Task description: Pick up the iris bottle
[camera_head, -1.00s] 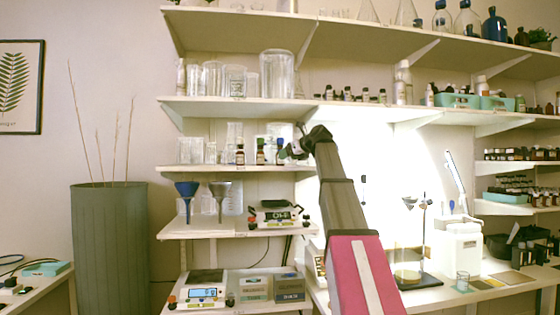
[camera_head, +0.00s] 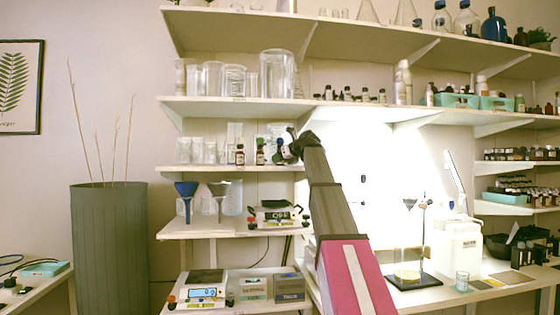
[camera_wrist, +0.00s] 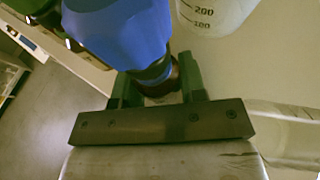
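A small bottle with a large blue part and a dark brown end (camera_wrist: 120,32) fills the upper middle of the wrist view. No name is readable on it, so I cannot confirm it is the iris bottle. My gripper (camera_wrist: 160,88) has its two green fingers apart, on either side of the bottle's brown end. I see no clear grip on it. In the head view my gripper (camera_head: 284,150) is at the right end of the bottle row and hides the blue one. Two dark bottles, one at the left (camera_head: 240,155) and one in the middle (camera_head: 260,153), stand to its left.
A graduated beaker (camera_wrist: 212,12) is close at the upper right of the wrist view. Clear glassware (camera_head: 196,150) stands left of the bottles on the same shelf (camera_head: 225,168). Another shelf (camera_head: 240,102) runs above, and a scale (camera_head: 278,214) sits below.

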